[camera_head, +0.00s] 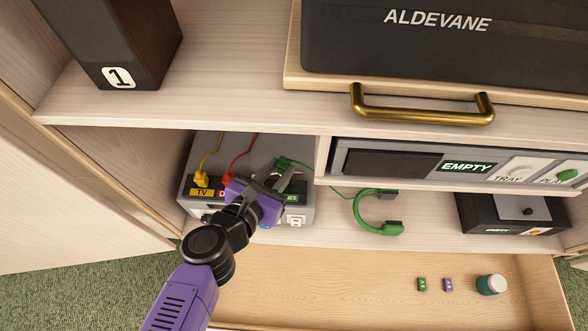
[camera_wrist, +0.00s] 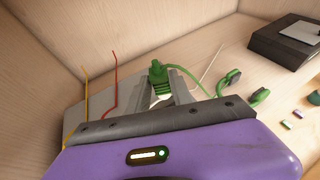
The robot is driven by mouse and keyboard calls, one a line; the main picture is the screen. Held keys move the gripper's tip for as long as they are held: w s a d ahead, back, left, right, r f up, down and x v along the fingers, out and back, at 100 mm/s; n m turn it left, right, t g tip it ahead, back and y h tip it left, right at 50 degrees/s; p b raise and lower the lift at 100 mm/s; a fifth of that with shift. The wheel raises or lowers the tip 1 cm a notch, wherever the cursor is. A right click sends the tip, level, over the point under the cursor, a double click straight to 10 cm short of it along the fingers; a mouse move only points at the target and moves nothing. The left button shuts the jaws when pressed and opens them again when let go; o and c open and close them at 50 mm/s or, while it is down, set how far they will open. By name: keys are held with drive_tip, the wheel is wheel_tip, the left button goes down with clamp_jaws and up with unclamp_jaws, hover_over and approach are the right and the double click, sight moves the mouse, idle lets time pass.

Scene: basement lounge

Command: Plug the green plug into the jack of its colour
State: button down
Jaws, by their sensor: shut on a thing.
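The green plug (camera_wrist: 158,74) is between my fingers, with its green cable running off to the right. In the head view the plug (camera_head: 284,163) is mostly hidden by my fingers. My gripper (camera_head: 279,178) is shut on it over the right part of the grey jack box (camera_head: 205,150). The jack at the green label is hidden by my gripper. I cannot tell whether the plug touches the box.
A yellow plug (camera_head: 201,179) and a red plug (camera_head: 226,178) sit at the box's left, their cables rising behind. Green headphones (camera_head: 382,228) lie on the shelf to the right, then a black box (camera_head: 510,213). The shelf above (camera_head: 230,115) hangs close over the jack box.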

drive_tip(key=f, duration=0.5)
drive_tip(key=shift+w+d+f, duration=0.15)
drive_tip(key=shift+w+f, duration=0.1)
drive_tip(key=shift+f, duration=2.15)
drive_tip(key=shift+f+b, duration=0.15)
drive_tip(key=shift+b, duration=0.15)
drive_tip(key=c, duration=1.1)
unclamp_jaws()
drive_tip(key=shift+s+r+p, duration=0.1)
drive_tip(key=shift+r+p, duration=0.15)
drive_tip(key=shift+p, duration=0.05)
drive_tip(key=b+v, duration=0.1)
drive_tip(key=v, duration=1.1)
drive_tip(key=shift+f, duration=0.15)
